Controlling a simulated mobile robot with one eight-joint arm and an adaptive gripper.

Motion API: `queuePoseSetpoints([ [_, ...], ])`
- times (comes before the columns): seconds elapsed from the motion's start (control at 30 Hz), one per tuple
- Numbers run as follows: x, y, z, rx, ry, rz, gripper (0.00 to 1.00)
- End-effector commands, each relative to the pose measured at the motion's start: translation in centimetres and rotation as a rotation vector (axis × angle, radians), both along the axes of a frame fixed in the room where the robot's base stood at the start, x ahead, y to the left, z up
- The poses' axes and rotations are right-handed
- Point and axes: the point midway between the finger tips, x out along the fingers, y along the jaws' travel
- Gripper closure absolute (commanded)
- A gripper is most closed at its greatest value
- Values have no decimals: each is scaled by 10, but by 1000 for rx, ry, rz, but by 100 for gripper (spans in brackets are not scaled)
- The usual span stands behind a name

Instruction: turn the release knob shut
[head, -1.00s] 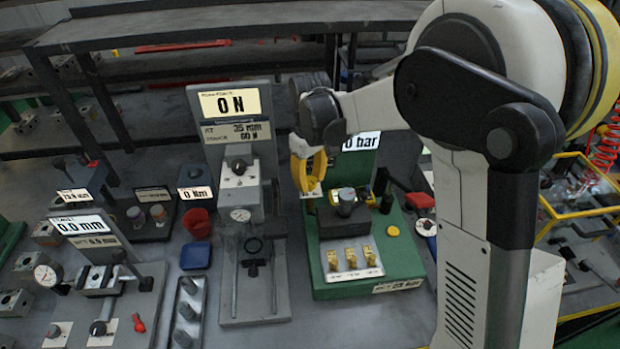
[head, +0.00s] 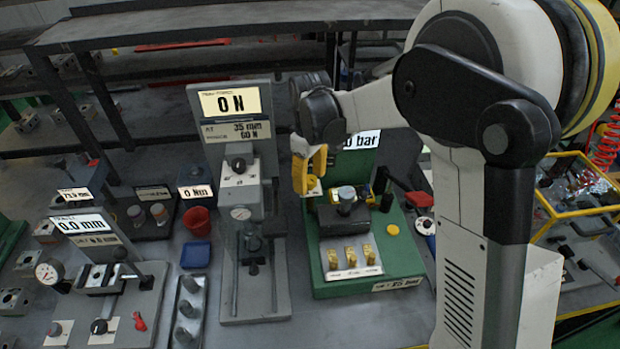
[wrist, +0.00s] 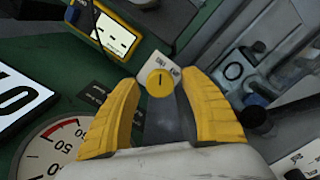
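The release knob (wrist: 160,83) is a small round yellow knob with a dark line mark, beside a small white lettered plate (wrist: 158,64) in the wrist view. My gripper (wrist: 163,80) is open, its two yellow fingers apart with the knob showing in the gap between them. I cannot tell how far the fingertips are above the knob, and no contact shows. In the head view my gripper (head: 309,186) points down at the back left of the green valve block (head: 408,268). There the knob is mostly hidden by the fingers.
A pressure dial (wrist: 48,150) and a yellow-cased meter (wrist: 112,32) lie close to the fingers in the wrist view. The grey force press (head: 238,168) stands just left of my gripper.

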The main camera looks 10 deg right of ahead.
Motion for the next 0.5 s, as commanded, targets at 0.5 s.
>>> queuePoseSetpoints([
  [0.5, 0, 0, 26, 0, 0, -1, 45],
])
